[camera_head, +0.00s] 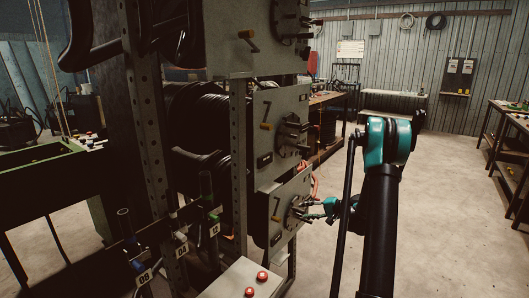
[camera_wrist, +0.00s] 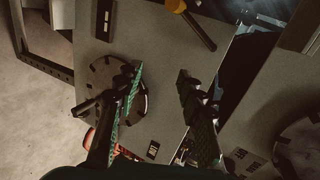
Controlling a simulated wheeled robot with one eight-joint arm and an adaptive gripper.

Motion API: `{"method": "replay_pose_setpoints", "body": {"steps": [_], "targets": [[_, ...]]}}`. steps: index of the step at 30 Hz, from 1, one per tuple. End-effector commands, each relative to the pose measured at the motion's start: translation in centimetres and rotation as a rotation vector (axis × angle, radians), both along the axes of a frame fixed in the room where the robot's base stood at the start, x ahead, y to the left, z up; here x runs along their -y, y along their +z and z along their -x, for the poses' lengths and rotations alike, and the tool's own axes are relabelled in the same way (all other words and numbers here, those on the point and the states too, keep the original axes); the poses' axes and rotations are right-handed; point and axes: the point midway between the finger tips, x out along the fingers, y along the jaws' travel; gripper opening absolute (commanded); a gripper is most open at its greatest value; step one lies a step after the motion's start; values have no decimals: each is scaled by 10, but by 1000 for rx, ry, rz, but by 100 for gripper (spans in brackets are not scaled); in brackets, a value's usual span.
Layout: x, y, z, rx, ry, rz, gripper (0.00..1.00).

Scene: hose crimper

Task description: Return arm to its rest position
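My arm reaches from the lower right of the head view to the lowest grey panel (camera_head: 276,212) of the crimper rack. My gripper (camera_head: 312,208) is at the round dark dial with handles on that panel. In the wrist view my gripper (camera_wrist: 161,76) is open, with its two fingers well apart and only bare grey panel visible between them. The left finger overlaps the round dial (camera_wrist: 103,82); I cannot tell whether it touches. An orange-handled lever (camera_wrist: 194,24) sits above the fingers in the wrist view.
Similar panels (camera_head: 278,128) are stacked above in the rack, with protruding handles. A white box with red buttons (camera_head: 240,280) is low in front. A green-topped bench (camera_head: 40,158) stands left, workbenches (camera_head: 515,125) right. The floor (camera_head: 450,210) right of my arm is clear.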

Motion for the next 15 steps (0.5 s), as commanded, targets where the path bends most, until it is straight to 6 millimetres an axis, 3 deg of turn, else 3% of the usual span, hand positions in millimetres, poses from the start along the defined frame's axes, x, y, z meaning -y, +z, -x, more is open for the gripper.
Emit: {"method": "replay_pose_setpoints", "body": {"steps": [6, 15], "targets": [[-29, 30, 53, -34, 42, 183, 39], [-50, 53, 140, -59, 104, 444, 39]]}}
